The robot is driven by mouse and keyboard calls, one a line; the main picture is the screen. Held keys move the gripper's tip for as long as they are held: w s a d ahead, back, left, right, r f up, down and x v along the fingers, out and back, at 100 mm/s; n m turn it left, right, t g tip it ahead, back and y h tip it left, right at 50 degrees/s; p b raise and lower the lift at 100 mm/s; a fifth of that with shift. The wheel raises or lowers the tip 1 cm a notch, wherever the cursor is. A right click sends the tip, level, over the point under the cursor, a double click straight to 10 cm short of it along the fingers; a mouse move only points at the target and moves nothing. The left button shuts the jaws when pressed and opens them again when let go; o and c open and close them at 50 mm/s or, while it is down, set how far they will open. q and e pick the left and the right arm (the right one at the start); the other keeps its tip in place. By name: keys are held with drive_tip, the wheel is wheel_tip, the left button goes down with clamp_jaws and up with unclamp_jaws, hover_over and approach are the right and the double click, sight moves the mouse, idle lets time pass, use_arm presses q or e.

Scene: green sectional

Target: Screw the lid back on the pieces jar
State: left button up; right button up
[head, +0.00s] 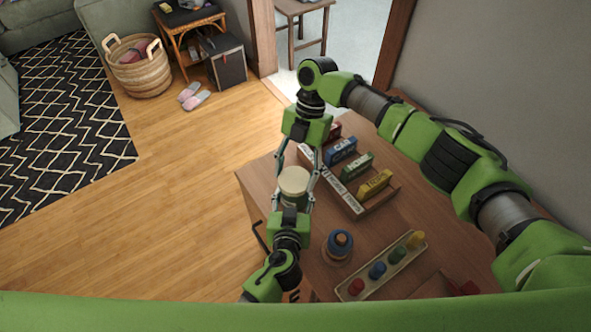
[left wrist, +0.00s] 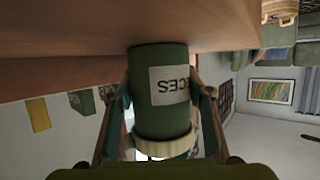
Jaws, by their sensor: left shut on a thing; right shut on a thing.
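The pieces jar (head: 293,200) stands upright near the left edge of the wooden cabinet top. In the left wrist view it shows upside down as a green jar (left wrist: 165,85) with a white label reading "CES". The cream lid (head: 294,180) sits over its mouth; it also shows in the left wrist view (left wrist: 165,146). I cannot tell how tight it is. My left gripper (head: 293,207) comes from the near side, shut on the jar's body. My right gripper (head: 298,168) comes from the far side, its fingers on both sides of the lid.
A wooden rack (head: 345,195) with several coloured card boxes is right of the jar. A blue-topped round object (head: 340,243) and a tray (head: 398,268) of coloured pegs are nearer. The cabinet's left edge drops to open floor (head: 190,190).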

drive_tip(key=shift+f, duration=0.55)
idle(0.4)
